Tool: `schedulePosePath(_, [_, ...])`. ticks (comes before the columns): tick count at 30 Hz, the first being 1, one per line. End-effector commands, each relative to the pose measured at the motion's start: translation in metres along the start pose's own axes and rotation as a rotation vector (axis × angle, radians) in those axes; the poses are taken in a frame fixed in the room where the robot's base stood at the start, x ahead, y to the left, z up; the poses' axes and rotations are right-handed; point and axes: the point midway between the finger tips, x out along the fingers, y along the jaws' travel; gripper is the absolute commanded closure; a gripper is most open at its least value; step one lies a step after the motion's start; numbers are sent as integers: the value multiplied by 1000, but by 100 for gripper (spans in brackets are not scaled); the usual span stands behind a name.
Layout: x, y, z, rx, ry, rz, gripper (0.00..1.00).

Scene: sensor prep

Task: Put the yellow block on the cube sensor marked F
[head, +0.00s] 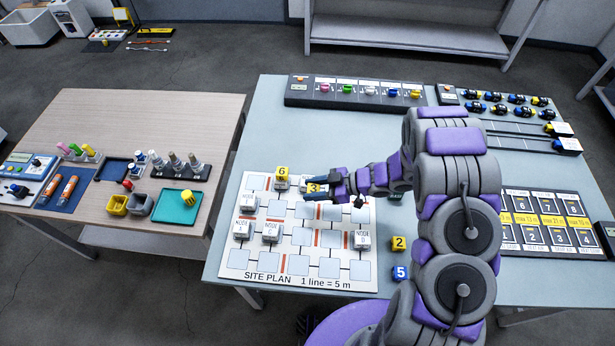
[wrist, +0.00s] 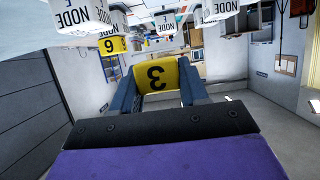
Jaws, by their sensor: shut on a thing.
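My gripper (head: 315,188) is shut on the yellow block marked 3 (head: 313,187), above the upper middle of the site plan board (head: 345,271). In the wrist view the yellow block (wrist: 162,78) sits between the two fingers. White cube sensors stand on the board: one at the left (head: 248,203), two lower left (head: 241,230) (head: 271,232), one at the right (head: 361,240). Another white cube (head: 303,183) shows beside the held block, partly hidden; I cannot tell whether they touch. The cube letters are too small to tell which is F.
A yellow block marked 6 (head: 282,173) sits on a cube at the board's top left. A yellow block 2 (head: 398,243) and a blue block 5 (head: 400,272) lie right of the board. A side table (head: 110,112) stands at the left.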

Motion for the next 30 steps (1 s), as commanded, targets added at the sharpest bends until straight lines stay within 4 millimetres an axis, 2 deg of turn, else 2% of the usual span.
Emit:
schedulePosePath(6, [17,44,0,-5,1,-1,90])
schedulePosePath(12, [25,70,-3,-3,-1,2,90])
schedulePosePath(17, [28,74,-1,1,-1,1,90])
schedulePosePath(25, [40,74,30,3,0,0,90])
schedulePosePath(30, [40,74,30,1,-2,1,90])
